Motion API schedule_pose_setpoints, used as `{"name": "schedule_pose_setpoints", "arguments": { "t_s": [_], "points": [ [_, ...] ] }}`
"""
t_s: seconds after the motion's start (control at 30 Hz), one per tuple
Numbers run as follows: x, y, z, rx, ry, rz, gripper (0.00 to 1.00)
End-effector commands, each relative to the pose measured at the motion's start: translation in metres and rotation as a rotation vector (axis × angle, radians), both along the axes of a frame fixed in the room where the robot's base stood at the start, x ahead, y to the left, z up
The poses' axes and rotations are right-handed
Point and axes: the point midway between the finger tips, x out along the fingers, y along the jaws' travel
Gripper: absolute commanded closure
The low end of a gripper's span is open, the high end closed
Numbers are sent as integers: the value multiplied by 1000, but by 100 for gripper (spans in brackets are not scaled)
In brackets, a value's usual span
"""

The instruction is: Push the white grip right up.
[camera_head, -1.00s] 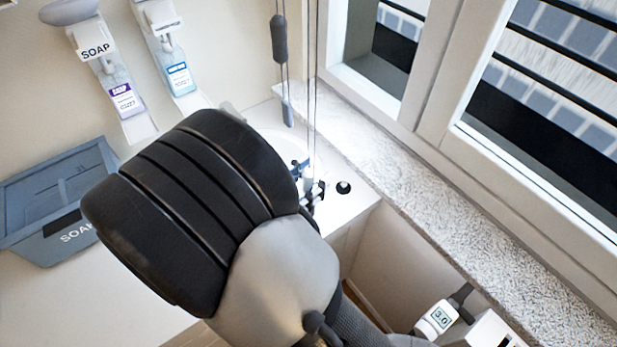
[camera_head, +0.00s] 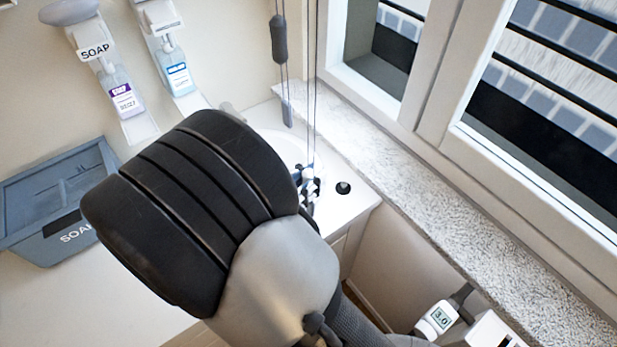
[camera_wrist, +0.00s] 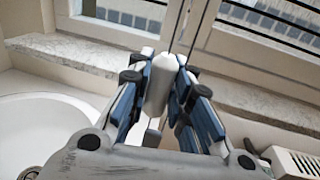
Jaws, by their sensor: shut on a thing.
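The white grip (camera_wrist: 159,84) stands upright between the blue-padded fingers of my gripper (camera_wrist: 162,78) in the wrist view. The fingers are shut on it, and its rounded top shows between the pads. In the head view, my gripper (camera_head: 307,182) is small and partly hidden behind my dark arm. The white grip (camera_head: 308,173) shows there as a small pale piece below thin hanging cords (camera_head: 312,80).
A dark grey grip (camera_head: 279,39) hangs on cords left of the white one's cords. A window (camera_head: 430,80) and speckled sill (camera_head: 420,180) lie to the right. A white basin (camera_wrist: 45,125) is left of my gripper. Soap bottles (camera_head: 122,95) and a grey-blue bin (camera_head: 60,195) are farther left.

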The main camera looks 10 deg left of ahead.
Motion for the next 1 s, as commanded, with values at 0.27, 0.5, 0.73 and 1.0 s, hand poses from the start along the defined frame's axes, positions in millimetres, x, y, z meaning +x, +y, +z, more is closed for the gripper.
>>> {"name": "schedule_pose_setpoints", "arguments": {
  "t_s": [0.27,0.5,0.73,1.0],
  "points": [
    [0,0,31,-1,1,1,100],
    [0,0,93,0,0,1,100],
    [0,1,149,0,0,2,100],
    [0,1,190,-1,-1,2,100]
  ]
}}
